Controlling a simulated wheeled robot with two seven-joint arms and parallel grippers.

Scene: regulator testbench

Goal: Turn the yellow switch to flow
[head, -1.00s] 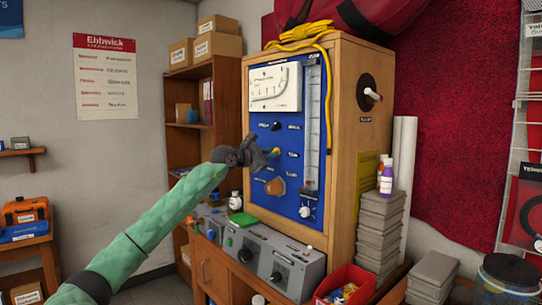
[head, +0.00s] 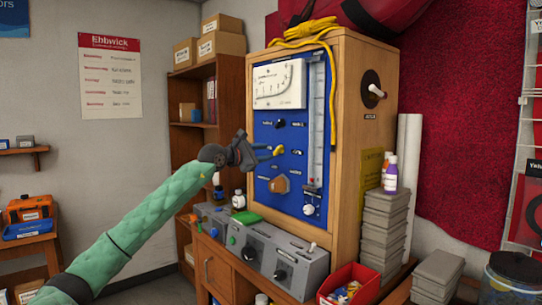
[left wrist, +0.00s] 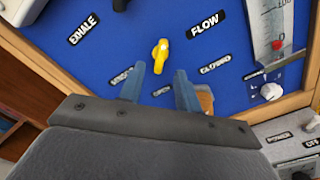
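The yellow switch (head: 278,151) is on the blue panel (head: 266,207) of the wooden testbench cabinet. In the left wrist view the yellow switch (left wrist: 160,55) sits just beyond my fingertips, with a FLOW label (left wrist: 208,25) up and right of it. An EXHALE label (left wrist: 83,30) is at upper left and a CLOSED label (left wrist: 215,65) at lower right. My left gripper (head: 254,152) faces the panel; in the wrist view its two blue fingers (left wrist: 163,75) are apart with nothing between them. My right gripper is not in view.
A brown knob (head: 279,184) and a white knob (head: 308,209) are lower on the panel. Grey control boxes (head: 270,252) line the bench below. A red bin (head: 350,285) and stacked grey boxes (head: 384,225) stand to the right.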

